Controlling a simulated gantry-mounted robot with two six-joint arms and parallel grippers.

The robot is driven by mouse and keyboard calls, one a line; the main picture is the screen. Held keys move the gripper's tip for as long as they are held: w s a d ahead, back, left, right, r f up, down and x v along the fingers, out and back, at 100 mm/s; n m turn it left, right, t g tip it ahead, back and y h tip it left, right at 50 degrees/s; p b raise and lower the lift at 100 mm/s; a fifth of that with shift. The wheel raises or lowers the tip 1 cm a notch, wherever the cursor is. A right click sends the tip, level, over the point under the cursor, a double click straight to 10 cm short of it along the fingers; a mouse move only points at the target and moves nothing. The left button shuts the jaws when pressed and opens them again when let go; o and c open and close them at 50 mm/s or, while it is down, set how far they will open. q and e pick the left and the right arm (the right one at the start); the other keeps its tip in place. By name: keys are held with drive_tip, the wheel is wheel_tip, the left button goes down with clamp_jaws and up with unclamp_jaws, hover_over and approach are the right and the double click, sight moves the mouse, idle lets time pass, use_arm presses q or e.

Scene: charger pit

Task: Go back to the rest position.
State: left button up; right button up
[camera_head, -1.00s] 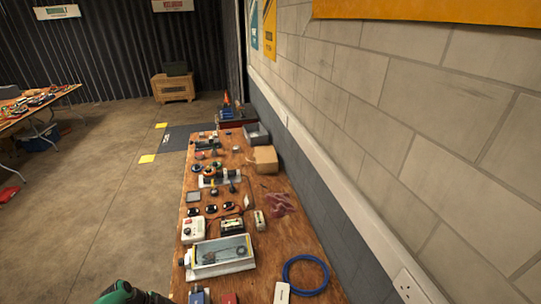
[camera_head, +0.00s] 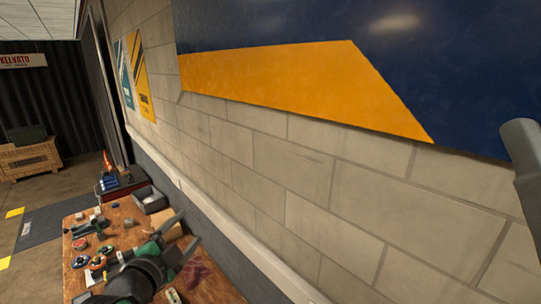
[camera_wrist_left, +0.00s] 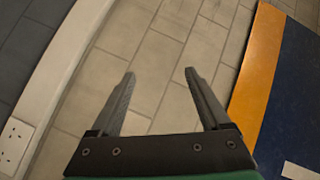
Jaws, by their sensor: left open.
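My left gripper (camera_head: 190,226) is in the lower left of the head view, over the workbench and close to the wall. Its green and black body hides part of the bench. Its two dark fingers are spread apart, pointing up and right. In the left wrist view the left gripper (camera_wrist_left: 160,73) is open with nothing between its fingers, facing the block wall (camera_wrist_left: 160,40). I do not see my right gripper. A grey piece at the right edge of the head view is too cut off to name.
The wooden bench (camera_head: 215,291) holds small parts, a grey bin (camera_head: 151,202) and a cardboard box. The pale block wall (camera_head: 270,180) runs along its right side, with a blue and orange panel (camera_head: 300,80). A wall socket (camera_wrist_left: 14,146) shows in the left wrist view. Floor is open at left.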

use_arm(q)
drive_tip(key=s+d+r+n+t+h, duration=0.1)
drive_tip(key=s+d+r+t, duration=0.15)
drive_tip(key=r, duration=0.45)
drive_tip(key=s+d+r+n+t, duration=0.1)
drive_tip(key=s+d+r+t, duration=0.15)
drive_tip(key=r, duration=0.55)
drive_tip(key=s+a+r+n+t+y+p, duration=0.1)
drive_tip(key=s+a+r+n+t, duration=0.1)
drive_tip(key=s+r+n+t, duration=0.4)
drive_tip(key=shift+s+r+n+t, duration=0.3)
drive_tip(key=shift+s+r+n, duration=2.3)
drive_tip(key=shift+s+r, duration=4.1)
drive_tip(key=v, duration=0.3)
